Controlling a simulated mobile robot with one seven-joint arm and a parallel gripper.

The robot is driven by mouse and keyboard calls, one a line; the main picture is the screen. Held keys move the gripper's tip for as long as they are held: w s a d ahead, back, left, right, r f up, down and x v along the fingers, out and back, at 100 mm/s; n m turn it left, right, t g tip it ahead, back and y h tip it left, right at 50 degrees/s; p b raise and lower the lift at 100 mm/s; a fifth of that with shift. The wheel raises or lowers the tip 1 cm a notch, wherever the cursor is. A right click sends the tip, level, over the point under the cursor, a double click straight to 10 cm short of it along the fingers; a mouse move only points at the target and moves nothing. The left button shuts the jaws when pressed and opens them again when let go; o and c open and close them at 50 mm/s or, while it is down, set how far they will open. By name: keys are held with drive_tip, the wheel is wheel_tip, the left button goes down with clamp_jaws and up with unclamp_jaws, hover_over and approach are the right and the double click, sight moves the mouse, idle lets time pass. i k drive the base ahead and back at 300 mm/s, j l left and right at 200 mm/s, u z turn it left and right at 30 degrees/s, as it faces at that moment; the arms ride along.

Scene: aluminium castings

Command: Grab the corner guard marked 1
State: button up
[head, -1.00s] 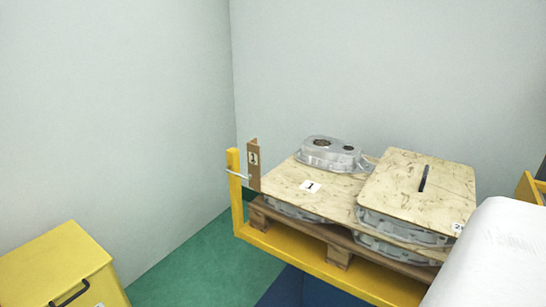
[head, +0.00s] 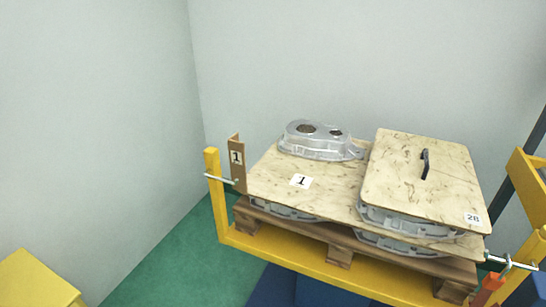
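The corner guard marked 1 (head: 238,166) is a brown upright angle strip with a white "1" label near its top. It stands at the left front corner of the board marked 1 (head: 328,188), beside a yellow post (head: 213,190). A pale metal pin (head: 221,179) runs from the post to the guard; I cannot tell exactly how it joins the guard. My gripper is not in the head view.
An aluminium casting (head: 318,142) sits on board 1. Board 2B (head: 415,175), with a black handle, lies on castings at right. A yellow frame (head: 290,257) runs along the pallet front. A yellow box (head: 38,283) is at lower left; green floor lies between.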

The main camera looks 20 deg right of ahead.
sight(237, 148)
drive_tip(key=i+j+z, duration=0.15)
drive_tip(key=j+z, duration=0.3)
drive_tip(key=i+j+z, duration=0.15)
drive_tip(key=j+z, duration=0.15)
drive_tip(key=z, duration=0.2)
drive_tip(key=j+z, duration=0.25)
drive_tip(key=i+j+z, duration=0.2)
drive_tip(key=j, duration=0.2)
drive_tip(key=i, duration=0.35)
